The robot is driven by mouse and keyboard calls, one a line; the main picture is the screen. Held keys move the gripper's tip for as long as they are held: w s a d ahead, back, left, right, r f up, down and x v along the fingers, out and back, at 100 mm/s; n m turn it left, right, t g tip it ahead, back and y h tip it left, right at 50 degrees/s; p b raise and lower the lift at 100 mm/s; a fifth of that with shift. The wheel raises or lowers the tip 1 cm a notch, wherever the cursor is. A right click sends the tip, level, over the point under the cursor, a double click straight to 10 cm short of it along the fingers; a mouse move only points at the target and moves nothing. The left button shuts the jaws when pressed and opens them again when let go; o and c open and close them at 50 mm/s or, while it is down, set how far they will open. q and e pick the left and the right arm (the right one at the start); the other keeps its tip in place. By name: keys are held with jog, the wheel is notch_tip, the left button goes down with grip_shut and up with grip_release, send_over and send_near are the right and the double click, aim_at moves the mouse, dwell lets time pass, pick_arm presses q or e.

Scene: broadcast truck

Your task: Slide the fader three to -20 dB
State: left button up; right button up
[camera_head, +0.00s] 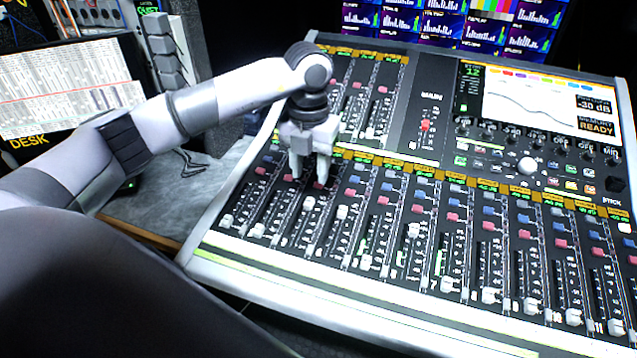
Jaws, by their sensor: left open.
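The mixing console (420,157) fills the right of the head view, with a row of white-capped faders along its lower part. Fader three's cap (308,203) appears to be the third from the left, high in its slot. My left gripper (309,181) points down over the upper end of that channel. Its two fingers are apart with nothing between them, and the cap shows just below the tips. Whether the fingers touch the panel is not clear. The scale marks beside the slot are too small to read. My right gripper is not in view.
Neighbouring caps are close by: fader two (257,230) lower on the left, fader four (341,212) on the right. The console screen (530,100) reads -30 dB and READY. A desk (165,190) and a lit monitor (70,90) are at left.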

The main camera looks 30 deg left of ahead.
aim_at(310, 198)
pick_arm(q)
notch_tip(310, 198, down, 7)
jog(key=shift+s+r+p, duration=0.15)
jog(key=shift+p, duration=0.15)
grip_shut()
